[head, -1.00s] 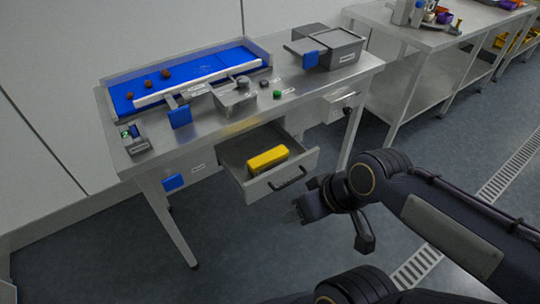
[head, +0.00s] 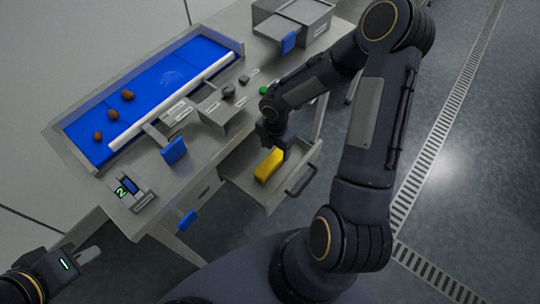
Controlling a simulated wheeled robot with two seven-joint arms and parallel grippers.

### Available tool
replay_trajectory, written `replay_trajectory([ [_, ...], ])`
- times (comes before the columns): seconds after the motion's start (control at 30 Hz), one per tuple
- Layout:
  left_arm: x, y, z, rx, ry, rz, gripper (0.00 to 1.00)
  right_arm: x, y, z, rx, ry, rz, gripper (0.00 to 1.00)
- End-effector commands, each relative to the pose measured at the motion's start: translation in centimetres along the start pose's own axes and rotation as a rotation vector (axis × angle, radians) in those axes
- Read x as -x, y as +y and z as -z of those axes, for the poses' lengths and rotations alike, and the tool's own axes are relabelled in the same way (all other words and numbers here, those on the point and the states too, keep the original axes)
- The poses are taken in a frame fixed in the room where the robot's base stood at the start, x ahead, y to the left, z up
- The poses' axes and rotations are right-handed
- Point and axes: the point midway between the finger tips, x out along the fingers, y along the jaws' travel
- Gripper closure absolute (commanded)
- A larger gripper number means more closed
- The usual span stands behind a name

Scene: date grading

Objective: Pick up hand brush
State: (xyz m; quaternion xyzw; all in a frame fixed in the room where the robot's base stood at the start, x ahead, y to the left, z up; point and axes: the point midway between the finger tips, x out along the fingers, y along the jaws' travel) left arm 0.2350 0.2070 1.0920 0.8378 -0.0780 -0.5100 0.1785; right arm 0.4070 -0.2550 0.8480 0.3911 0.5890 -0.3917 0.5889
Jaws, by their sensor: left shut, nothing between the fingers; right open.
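The hand brush appears to be the yellow block-shaped thing (head: 268,166) lying in the open drawer (head: 243,186) under the table. My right gripper (head: 276,143) is over the drawer, just above and behind the far end of the yellow brush, with its fingers partly hidden by its own wrist. It is open, and I cannot tell whether it touches the brush. My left gripper (head: 90,256) is shut and empty at the lower left, apart from the table.
Brown dates (head: 128,95) lie on the blue belt (head: 150,85). A grey lidded bin (head: 292,20) stands at the back right. A small device with a lit "2" (head: 122,191) sits at the near left corner. The drawer handle (head: 301,181) sticks out.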

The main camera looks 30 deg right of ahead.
Motion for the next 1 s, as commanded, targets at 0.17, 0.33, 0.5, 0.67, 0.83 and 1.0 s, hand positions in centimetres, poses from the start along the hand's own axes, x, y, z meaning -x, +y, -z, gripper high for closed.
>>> replay_trajectory([
  [0.17,-0.1,-0.1,-0.1,0.0,0.0,0.0,1.0,-2.1,-0.1,0.2,0.0,0.002,0.003,0.35],
  [0.33,0.1,0.1,0.0,0.0,0.0,0.0,1.0,-4.4,0.0,1.0,0.0,0.003,0.004,0.35],
  [0.5,0.1,0.1,0.1,0.0,0.0,0.0,1.0,-6.6,0.1,1.1,-0.004,0.001,0.002,0.35],
  [0.67,0.1,0.1,0.1,0.0,0.0,0.0,1.0,-7.1,0.1,1.1,-0.004,0.0,0.0,0.35],
  [0.83,0.1,0.1,0.1,0.0,0.0,0.0,1.0,-7.0,0.1,1.1,-0.004,0.0,0.0,0.38],
  [1.0,0.1,0.1,0.1,0.0,0.0,0.0,1.0,-7.0,0.1,1.0,-0.005,0.0,0.0,0.61],
])
